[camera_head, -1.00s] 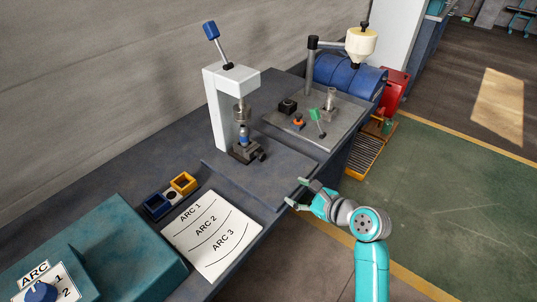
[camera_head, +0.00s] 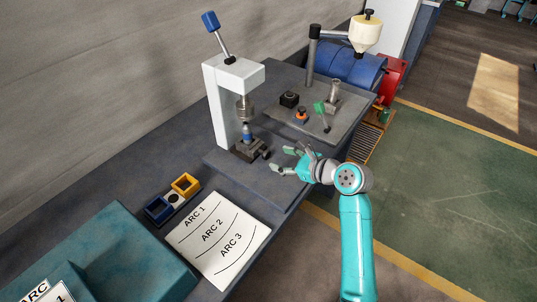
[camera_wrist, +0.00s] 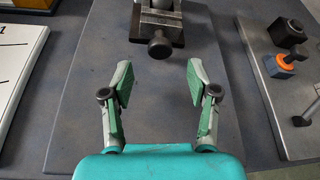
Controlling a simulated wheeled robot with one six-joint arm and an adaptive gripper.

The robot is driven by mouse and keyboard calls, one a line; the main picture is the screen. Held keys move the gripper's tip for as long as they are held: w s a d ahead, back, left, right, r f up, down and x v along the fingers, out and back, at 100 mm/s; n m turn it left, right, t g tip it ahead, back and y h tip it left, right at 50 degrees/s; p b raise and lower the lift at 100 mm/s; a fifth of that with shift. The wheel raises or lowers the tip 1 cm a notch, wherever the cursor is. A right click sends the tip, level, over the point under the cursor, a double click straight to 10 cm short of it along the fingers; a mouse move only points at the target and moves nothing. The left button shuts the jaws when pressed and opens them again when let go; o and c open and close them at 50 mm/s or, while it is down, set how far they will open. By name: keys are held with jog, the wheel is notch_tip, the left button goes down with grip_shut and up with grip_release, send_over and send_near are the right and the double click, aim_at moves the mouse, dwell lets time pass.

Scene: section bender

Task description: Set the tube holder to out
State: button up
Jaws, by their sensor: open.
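A dark holder (camera_head: 245,151) with a round black knob (camera_head: 266,153) at its front sits under the white press, with a small blue-topped piece (camera_head: 247,132) standing in it. No label names it, but it looks like the tube holder. In the wrist view the knob (camera_wrist: 160,47) is ahead of my fingers, near the middle, with the holder's base (camera_wrist: 158,22) behind it. My gripper (camera_head: 282,160) is open and empty, just right of and in front of the knob. In the wrist view my gripper (camera_wrist: 160,83) has its fingers spread; they do not touch the knob.
The white press (camera_head: 221,104) has a blue-tipped lever (camera_head: 211,22). To the right, a grey plate (camera_head: 340,124) carries a green-handled lever (camera_head: 320,108), a black block and an orange-ringed knob. An arc sheet (camera_head: 230,262) and blue and yellow blocks lie at front left.

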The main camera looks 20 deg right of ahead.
aim_at(268, 155)
jog(key=shift+x, duration=3.1)
grip_shut()
